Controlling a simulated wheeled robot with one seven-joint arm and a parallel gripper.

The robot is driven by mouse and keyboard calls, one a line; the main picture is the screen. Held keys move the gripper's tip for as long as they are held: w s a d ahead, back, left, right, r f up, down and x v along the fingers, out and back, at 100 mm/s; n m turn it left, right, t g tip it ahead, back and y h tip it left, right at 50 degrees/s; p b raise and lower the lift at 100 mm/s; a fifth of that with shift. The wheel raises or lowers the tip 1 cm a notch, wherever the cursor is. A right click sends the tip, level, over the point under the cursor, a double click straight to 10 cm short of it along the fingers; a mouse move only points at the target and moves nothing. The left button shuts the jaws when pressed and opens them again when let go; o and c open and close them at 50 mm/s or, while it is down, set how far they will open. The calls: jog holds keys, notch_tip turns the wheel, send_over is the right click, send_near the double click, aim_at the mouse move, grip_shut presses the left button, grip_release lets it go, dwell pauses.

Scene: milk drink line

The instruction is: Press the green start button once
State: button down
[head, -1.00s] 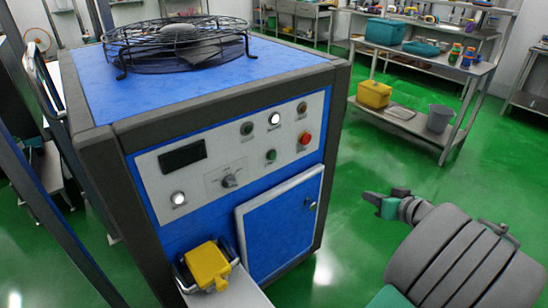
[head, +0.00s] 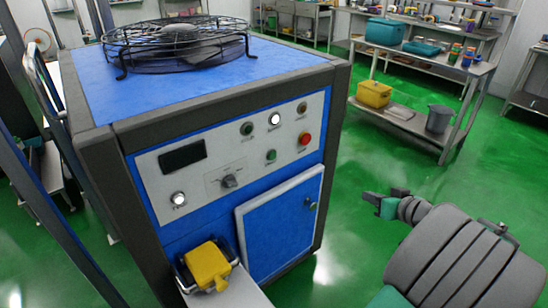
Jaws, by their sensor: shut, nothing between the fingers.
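The control panel (head: 225,192) is a pale plate on the front of a blue and dark grey machine. A green button (head: 270,155) sits low on it, left of and below a red button (head: 305,139). A second dark green round piece (head: 247,128) sits higher; the labels are too small to read, so I cannot tell for certain which is the start button. My gripper (head: 376,197) is to the right of the machine, over the green floor, apart from the panel. It is shut and empty.
The panel also has a lit white lamp (head: 274,119), an amber piece (head: 302,108), a lit lower-left button (head: 179,198), a knob (head: 229,181) and a dark display (head: 183,156). Below are a yellow part (head: 207,264) and a blue door (head: 279,226). Shelving (head: 415,121) stands behind right.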

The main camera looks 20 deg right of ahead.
jog(key=w+a+r+n+g+p, duration=0.25)
jog(key=a+r+g+p, duration=0.25)
jog(key=a+r+p, duration=1.15)
jog(key=s+a+r+g+p, duration=0.1)
jog(key=s+a+r+p, duration=0.2)
jog(key=s+a+r, duration=0.1)
jog(key=s+a+r+g+p, duration=0.1)
jog(key=s+a+r+p, duration=0.2)
jog(key=a, duration=0.6)
notch_tip(320, 180, up, 3)
jog(key=shift+s+f+h, duration=0.15)
jog(key=shift+s+h, duration=0.15)
jog(key=shift+s, duration=0.65)
jog(key=shift+m, duration=0.25)
